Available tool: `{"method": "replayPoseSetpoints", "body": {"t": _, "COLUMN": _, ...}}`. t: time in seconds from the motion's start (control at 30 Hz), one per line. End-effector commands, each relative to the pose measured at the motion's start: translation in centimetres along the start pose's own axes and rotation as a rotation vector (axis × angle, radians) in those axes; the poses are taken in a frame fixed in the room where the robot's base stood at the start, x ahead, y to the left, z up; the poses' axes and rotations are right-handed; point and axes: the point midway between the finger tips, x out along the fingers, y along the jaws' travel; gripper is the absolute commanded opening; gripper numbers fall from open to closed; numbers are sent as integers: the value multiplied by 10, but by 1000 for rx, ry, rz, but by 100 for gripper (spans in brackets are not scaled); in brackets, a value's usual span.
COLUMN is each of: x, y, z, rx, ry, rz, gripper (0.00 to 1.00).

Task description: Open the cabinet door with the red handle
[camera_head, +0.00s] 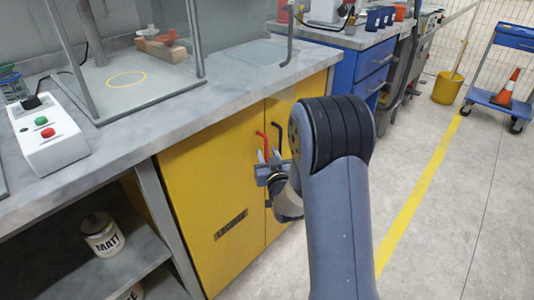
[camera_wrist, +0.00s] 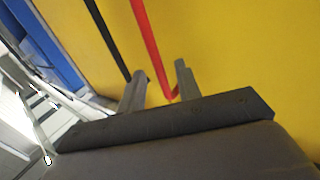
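The yellow cabinet door with the red handle (camera_head: 212,210) is shut, under the grey worktop. Its red handle (camera_head: 262,142) is a vertical bar near the door's right edge; in the wrist view the red handle (camera_wrist: 148,35) runs down between my two fingers. My gripper (camera_head: 268,158) is at the lower part of the handle, its fingers pointing at the door. In the wrist view my gripper (camera_wrist: 160,68) is open, one finger on each side of the bar, with gaps visible. Whether the fingertips touch the door is unclear.
A black handle (camera_head: 279,139) on the neighbouring yellow door is close beside the red one; it also shows in the wrist view (camera_wrist: 108,38). An open shelf with a labelled jar (camera_head: 102,236) is at left. Blue drawers (camera_head: 372,85) stand beyond.

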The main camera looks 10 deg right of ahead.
Motion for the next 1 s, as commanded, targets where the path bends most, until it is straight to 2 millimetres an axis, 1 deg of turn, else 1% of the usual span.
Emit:
{"method": "replayPoseSetpoints", "body": {"t": 0.1, "x": 9, "y": 0, "z": 0, "rx": 0, "ry": 0, "rz": 0, "gripper": 33}}
{"method": "replayPoseSetpoints", "body": {"t": 0.2, "x": 12, "y": 0, "z": 0, "rx": 0, "ry": 0, "rz": 0, "gripper": 33}}
{"method": "replayPoseSetpoints", "body": {"t": 0.47, "x": 12, "y": 0, "z": 0, "rx": 0, "ry": -1, "rz": 0, "gripper": 33}}
{"method": "replayPoseSetpoints", "body": {"t": 0.87, "x": 12, "y": 0, "z": 0, "rx": 0, "ry": 0, "rz": 0, "gripper": 0}}
{"method": "replayPoseSetpoints", "body": {"t": 1.0, "x": 12, "y": 0, "z": 0, "rx": 0, "ry": 0, "rz": 0, "gripper": 0}}
